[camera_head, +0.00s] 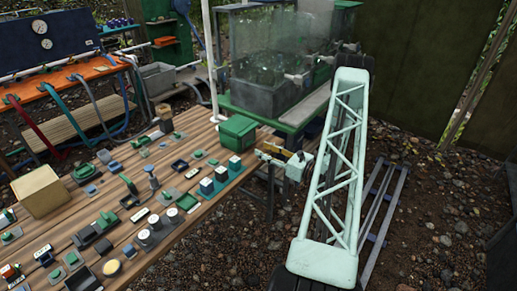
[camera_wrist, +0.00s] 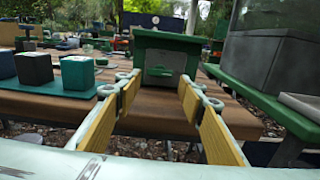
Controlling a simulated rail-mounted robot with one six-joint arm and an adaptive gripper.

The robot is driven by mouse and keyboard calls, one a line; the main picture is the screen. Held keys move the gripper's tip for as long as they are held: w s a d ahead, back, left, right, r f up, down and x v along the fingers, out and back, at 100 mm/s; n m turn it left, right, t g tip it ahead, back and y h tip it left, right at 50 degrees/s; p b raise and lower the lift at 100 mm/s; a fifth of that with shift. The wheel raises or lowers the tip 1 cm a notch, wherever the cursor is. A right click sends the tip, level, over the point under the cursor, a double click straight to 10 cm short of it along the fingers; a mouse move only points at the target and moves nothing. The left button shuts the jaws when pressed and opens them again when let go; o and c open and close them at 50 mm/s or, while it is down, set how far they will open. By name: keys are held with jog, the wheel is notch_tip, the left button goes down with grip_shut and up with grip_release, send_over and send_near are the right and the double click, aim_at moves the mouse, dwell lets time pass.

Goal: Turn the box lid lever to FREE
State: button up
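A green box (camera_head: 238,132) with a lid stands at the right end of the wooden table; it also shows ahead in the wrist view (camera_wrist: 148,52). On its front is a grey plate with a small lever-like part (camera_wrist: 160,71). Its setting and any lettering are too small to read. My gripper (camera_wrist: 159,84) is open, with yellow pads on both fingers and nothing between them. It points at the box front and appears apart from it. In the head view my gripper (camera_head: 270,153) is just right of the box, beyond the table edge.
The wooden table (camera_head: 195,222) carries many small switches and knobs. A clear tank (camera_head: 270,75) on a green frame stands behind the box. Gravel ground lies to the right.

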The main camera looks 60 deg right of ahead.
jog(key=shift+s+a, duration=0.15)
jog(key=shift+s, duration=2.25)
jog(key=s, duration=1.2)
jog(key=shift+a, duration=0.35)
